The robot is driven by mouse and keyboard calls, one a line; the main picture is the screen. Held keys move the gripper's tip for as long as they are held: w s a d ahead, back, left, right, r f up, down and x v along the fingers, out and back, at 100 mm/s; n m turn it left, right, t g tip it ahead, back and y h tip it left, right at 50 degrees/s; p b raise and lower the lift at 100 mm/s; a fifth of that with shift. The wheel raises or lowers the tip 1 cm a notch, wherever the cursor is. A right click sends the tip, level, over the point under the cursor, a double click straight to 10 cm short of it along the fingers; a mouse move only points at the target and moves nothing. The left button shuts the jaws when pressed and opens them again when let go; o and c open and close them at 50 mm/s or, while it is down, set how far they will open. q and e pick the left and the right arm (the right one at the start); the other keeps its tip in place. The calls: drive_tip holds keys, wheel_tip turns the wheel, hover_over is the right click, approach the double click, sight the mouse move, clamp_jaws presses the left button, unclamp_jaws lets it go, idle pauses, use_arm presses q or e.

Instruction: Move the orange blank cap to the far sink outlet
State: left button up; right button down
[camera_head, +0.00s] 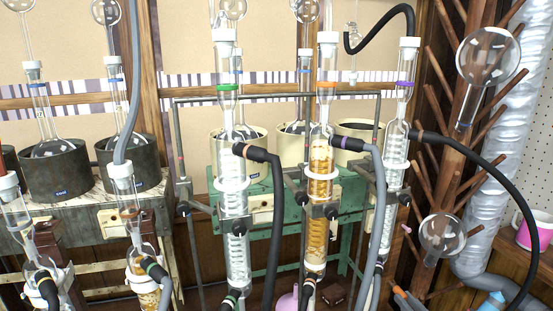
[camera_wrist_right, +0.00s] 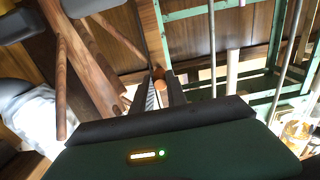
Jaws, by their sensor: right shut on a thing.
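The orange blank cap (camera_wrist_right: 160,87) shows in the right wrist view as a small round orange piece at the fingertips. My right gripper (camera_wrist_right: 157,92) is shut on it, with one dark finger on either side. A second small round brownish thing (camera_wrist_right: 158,73) shows just beyond the cap; I cannot tell what it is. In the head view I cannot make out the cap or my right gripper clearly behind the glassware and hoses. I cannot identify the far sink outlet in either view. My left gripper is not in view.
Tall glass columns with dark and grey hoses, one holding amber liquid (camera_head: 319,190), fill the middle of the head view. A green frame (camera_head: 270,207) stands behind.

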drive_tip(key=shift+p+v, duration=0.35)
drive_tip(key=shift+v, duration=1.85)
drive_tip(key=s+d+f+b, duration=1)
drive_tip(key=s+d+f, duration=0.3)
drive_tip(key=f, duration=0.1)
drive_tip(key=p+x, duration=0.1)
drive_tip(key=x, duration=0.4)
drive_tip(key=shift+w+a+r, duration=0.15)
drive_tip(key=shift+a, duration=0.05)
